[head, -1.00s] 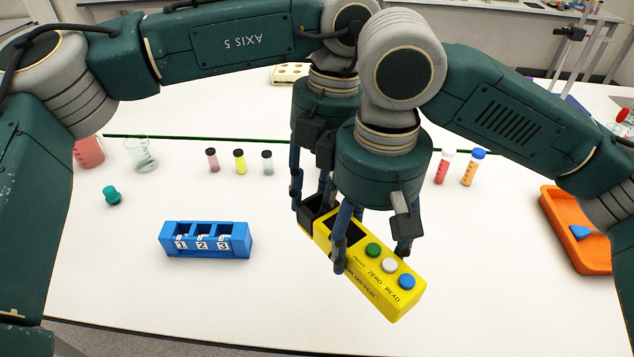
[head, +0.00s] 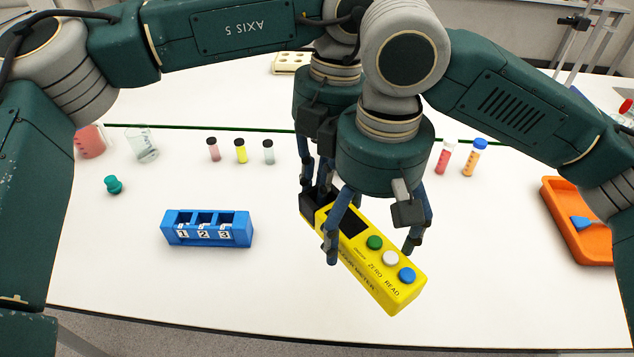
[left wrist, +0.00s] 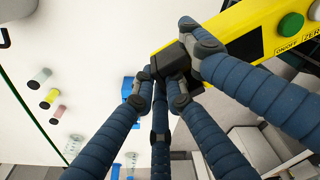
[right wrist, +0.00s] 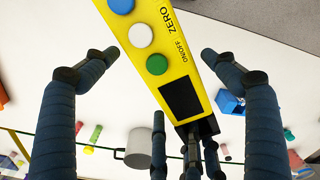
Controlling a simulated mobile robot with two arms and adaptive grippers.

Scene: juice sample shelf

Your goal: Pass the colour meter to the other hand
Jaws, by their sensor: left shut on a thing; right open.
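The colour meter (head: 379,265) is a long yellow box with a dark screen, green, white and blue buttons and a black end. It is tilted, its button end toward the front right. My left gripper (head: 312,192) is shut on the black end; the left wrist view shows its fingers there (left wrist: 168,68). My right gripper (head: 371,243) is open, its fingers on either side of the yellow body. In the right wrist view the meter (right wrist: 150,60) lies between those spread fingers, with gaps on both sides. The right arm partly hides the left gripper in the head view.
A blue rack (head: 206,229) numbered 1, 2, 3 stands left on the white table. Several capped vials (head: 240,151), a beaker (head: 142,145) and a teal stopper (head: 113,185) stand behind and left. An orange tray (head: 577,228) lies at right. The front middle is clear.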

